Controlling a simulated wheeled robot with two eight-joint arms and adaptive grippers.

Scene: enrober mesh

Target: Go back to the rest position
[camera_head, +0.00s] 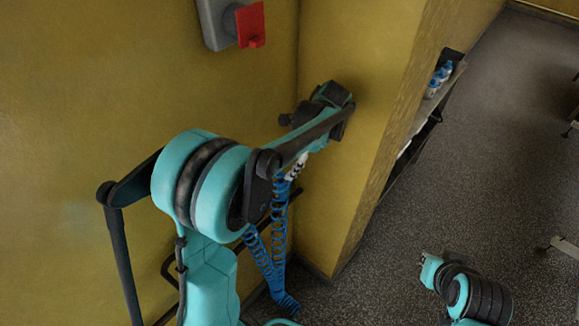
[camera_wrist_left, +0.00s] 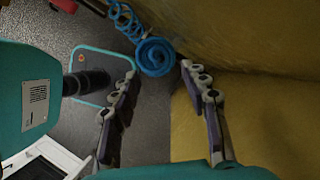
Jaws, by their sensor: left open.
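My left arm rises in front of the yellow wall in the head view. Its gripper (camera_head: 296,168) points down beside a blue coiled hose (camera_head: 279,220), and the wrist and forearm partly cover it. In the left wrist view the two fingers of my left gripper (camera_wrist_left: 158,72) stand wide apart with nothing between them. The blue coil (camera_wrist_left: 155,57) shows beyond the fingertips, and I cannot tell how far off it is. Part of my right arm shows at the bottom right of the head view, too small and turned away to read its gripper.
A yellow wall (camera_head: 80,100) and a yellow pillar (camera_head: 345,190) stand close to my left arm. A grey box with a red switch (camera_head: 249,24) is on the wall. A shelf with blue-capped bottles (camera_head: 441,75) is behind the pillar. Open speckled floor (camera_head: 510,150) lies to the right.

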